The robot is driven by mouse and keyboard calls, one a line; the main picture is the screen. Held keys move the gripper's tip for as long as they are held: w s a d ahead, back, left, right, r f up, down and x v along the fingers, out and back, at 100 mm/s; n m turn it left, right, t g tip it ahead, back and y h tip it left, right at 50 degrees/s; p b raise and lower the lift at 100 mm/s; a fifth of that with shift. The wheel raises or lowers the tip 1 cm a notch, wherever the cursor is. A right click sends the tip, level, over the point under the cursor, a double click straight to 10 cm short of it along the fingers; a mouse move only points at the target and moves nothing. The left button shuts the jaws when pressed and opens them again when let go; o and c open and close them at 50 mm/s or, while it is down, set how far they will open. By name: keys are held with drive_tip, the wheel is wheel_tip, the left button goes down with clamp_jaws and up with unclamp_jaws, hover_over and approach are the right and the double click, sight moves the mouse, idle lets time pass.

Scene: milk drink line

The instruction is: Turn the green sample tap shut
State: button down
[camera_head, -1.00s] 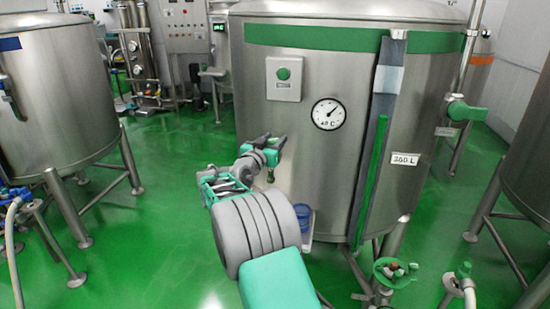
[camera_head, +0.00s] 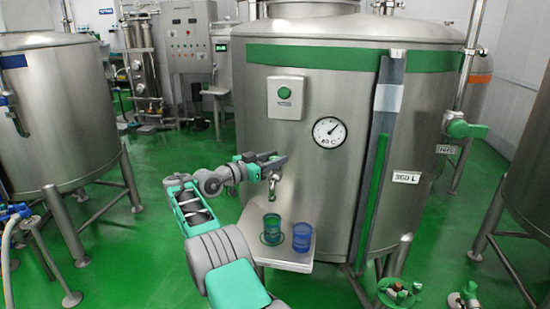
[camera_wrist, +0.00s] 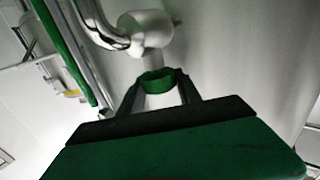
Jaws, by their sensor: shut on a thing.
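My gripper (camera_head: 274,161) is at the front of the big steel tank (camera_head: 330,180), just above the small metal spout (camera_head: 272,187) of the sample tap. In the wrist view my gripper (camera_wrist: 158,88) has its two dark fingers on either side of a green ring-like tap handle (camera_wrist: 157,77) and is shut on it. A silver round fitting with a bent pipe (camera_wrist: 146,30) shows beyond the handle. The handle is hidden by the fingers in the head view, and I cannot tell its turn angle.
Below the spout, a small shelf (camera_head: 254,248) carries a green cup (camera_head: 272,229) and, to its right, a blue cup (camera_head: 302,236). A green-handled valve (camera_head: 466,130) sits on the pipe at right. Another steel tank (camera_head: 62,110) stands at left, with green floor between.

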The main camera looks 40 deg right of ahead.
drive_tip(key=c, duration=1)
unclamp_jaws()
drive_tip(key=shift+d, duration=0.15)
drive_tip(key=shift+o, duration=0.8)
